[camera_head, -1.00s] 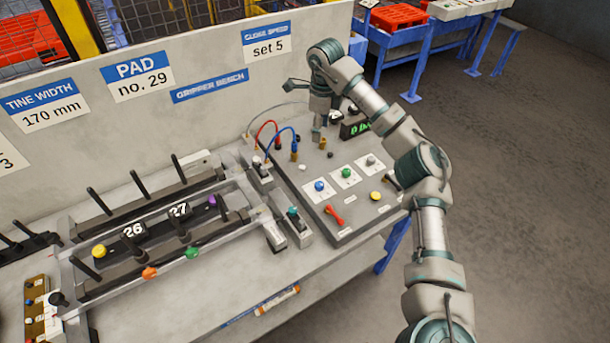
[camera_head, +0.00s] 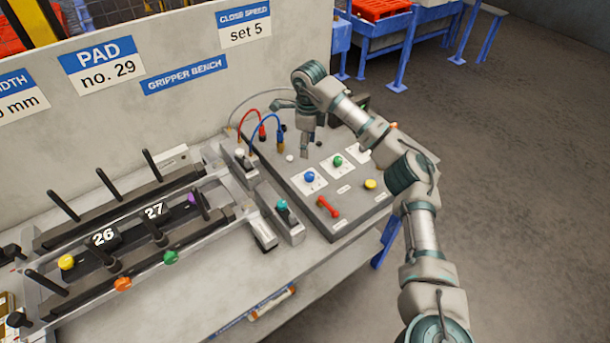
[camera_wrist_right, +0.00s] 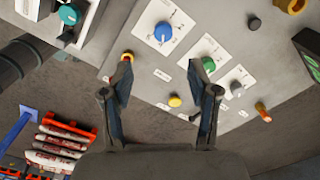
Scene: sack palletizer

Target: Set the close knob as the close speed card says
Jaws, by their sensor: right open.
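The close speed card (camera_head: 244,25) on the back wall reads "set 5". The sloped control panel carries a blue knob (camera_head: 309,177), a green knob (camera_head: 337,160) and a grey knob, each on a white dial plate; the grey one is mostly behind my arm in the head view. The right wrist view shows the blue knob (camera_wrist_right: 163,31), green knob (camera_wrist_right: 208,64) and grey knob (camera_wrist_right: 236,88). The labels are too small to read. My right gripper (camera_head: 304,155) points down just behind the blue knob. In the wrist view it is open and empty (camera_wrist_right: 160,65). My left gripper is out of view.
A red lever (camera_head: 327,207) and a yellow button (camera_head: 370,184) sit at the panel's front. Red and blue cables (camera_head: 265,122) arch at its back left. A teal-topped switch box (camera_head: 287,218) and a rail fixture with numbered pads (camera_head: 104,238) stand left.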

